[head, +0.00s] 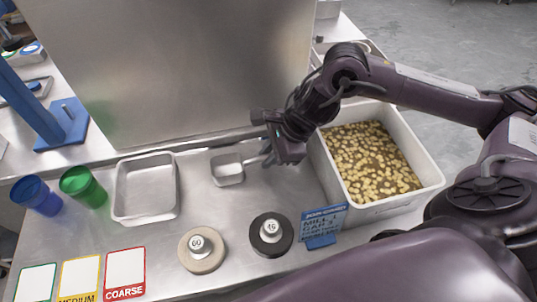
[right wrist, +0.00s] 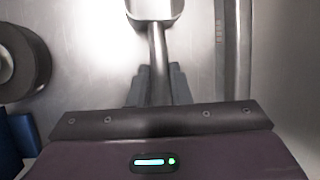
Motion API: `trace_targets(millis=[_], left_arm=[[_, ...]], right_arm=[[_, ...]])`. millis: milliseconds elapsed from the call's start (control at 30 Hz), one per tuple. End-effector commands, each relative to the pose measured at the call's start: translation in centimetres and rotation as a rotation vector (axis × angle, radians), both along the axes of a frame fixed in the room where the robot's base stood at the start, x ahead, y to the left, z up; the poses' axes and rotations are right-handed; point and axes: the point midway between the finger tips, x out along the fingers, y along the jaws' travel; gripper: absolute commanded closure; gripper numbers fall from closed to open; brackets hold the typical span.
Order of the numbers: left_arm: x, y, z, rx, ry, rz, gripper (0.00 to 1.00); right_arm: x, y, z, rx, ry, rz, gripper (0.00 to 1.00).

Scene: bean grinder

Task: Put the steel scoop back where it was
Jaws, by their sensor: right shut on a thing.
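The steel scoop (head: 228,170) is low over or on the steel counter, between the empty metal tray and the bean bin. Its bowl points left in the head view. My right gripper (head: 270,150) is shut on the scoop's handle, at the bowl's right side. In the right wrist view the scoop (right wrist: 157,45) runs straight out from between the two fingers (right wrist: 155,85), bowl at the top edge and partly cut off. I cannot tell whether the scoop touches the counter. My left gripper is not in view.
A white bin (head: 418,190) of beans stands right of the gripper. An empty metal tray (head: 120,190) and green (head: 84,187) and blue (head: 37,195) cups are left. Two round weights (head: 202,250) (head: 271,235) and a blue sign (head: 323,225) stand in front. A steel panel (head: 180,65) rises behind.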

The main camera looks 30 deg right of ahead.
Motion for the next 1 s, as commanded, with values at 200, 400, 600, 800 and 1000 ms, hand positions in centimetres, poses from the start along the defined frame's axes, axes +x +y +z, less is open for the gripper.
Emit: trace_targets(millis=[200,400,600,800,1000], left_arm=[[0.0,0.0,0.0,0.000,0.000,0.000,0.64],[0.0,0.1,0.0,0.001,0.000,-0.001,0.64],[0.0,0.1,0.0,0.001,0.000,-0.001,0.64],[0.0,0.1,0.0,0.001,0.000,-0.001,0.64],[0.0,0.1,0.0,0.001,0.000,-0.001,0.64]], right_arm=[[0.0,0.0,-0.4,-0.001,-0.001,0.000,1.00],[0.0,0.0,-0.4,-0.001,0.001,0.001,0.62],[0.0,0.0,-0.4,0.000,0.000,0.001,0.61],[-0.1,-0.3,0.4,-0.001,-0.004,-0.001,0.61],[-1.1,-1.7,3.7,-0.004,-0.006,-0.001,0.61]])
